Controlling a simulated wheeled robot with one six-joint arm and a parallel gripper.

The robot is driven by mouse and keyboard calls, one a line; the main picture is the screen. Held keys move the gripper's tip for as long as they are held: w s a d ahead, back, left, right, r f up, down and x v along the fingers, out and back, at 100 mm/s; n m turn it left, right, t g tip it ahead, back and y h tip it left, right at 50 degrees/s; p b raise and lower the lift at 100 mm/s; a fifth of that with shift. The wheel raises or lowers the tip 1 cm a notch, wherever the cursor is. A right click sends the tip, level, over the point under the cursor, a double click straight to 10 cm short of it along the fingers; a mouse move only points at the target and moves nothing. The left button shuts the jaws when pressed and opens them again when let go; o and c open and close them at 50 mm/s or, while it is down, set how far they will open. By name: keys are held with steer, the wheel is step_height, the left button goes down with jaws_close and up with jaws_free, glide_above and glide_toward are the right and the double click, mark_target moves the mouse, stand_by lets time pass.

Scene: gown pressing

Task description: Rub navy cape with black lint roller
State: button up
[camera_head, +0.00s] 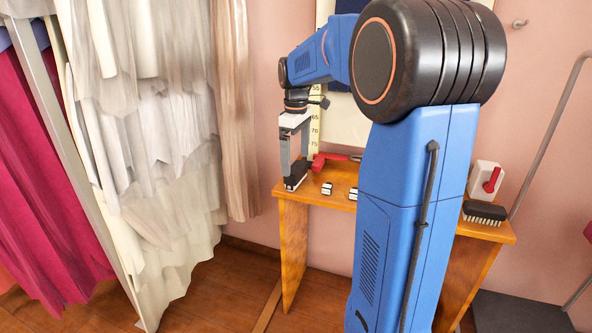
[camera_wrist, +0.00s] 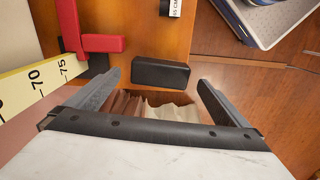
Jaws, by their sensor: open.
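A small black block (camera_wrist: 160,73), possibly the black lint roller, lies at the edge of the wooden table in the wrist view. It also shows as a dark shape (camera_head: 295,179) at the table's left end in the head view. My gripper (camera_wrist: 160,84) is open, its two fingers on either side of the block and apart from it. In the head view my gripper (camera_head: 296,163) points down over that table end. A navy patch (camera_head: 343,6) shows on the back wall, mostly hidden by my arm; I cannot tell if it is the cape.
The wooden table (camera_head: 295,204) also holds a red tool (camera_head: 322,160), small labelled blocks (camera_head: 327,187), a dark brush (camera_head: 484,212) and a white box with a red lever (camera_head: 487,181). A measuring tape (camera_wrist: 36,80) hangs beside it. White and magenta garments (camera_head: 150,130) hang at left.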

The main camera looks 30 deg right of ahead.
mark_target(296, 167)
steer(key=shift+f, duration=2.4)
steer(key=c, duration=1.2)
steer(key=shift+r, duration=3.05)
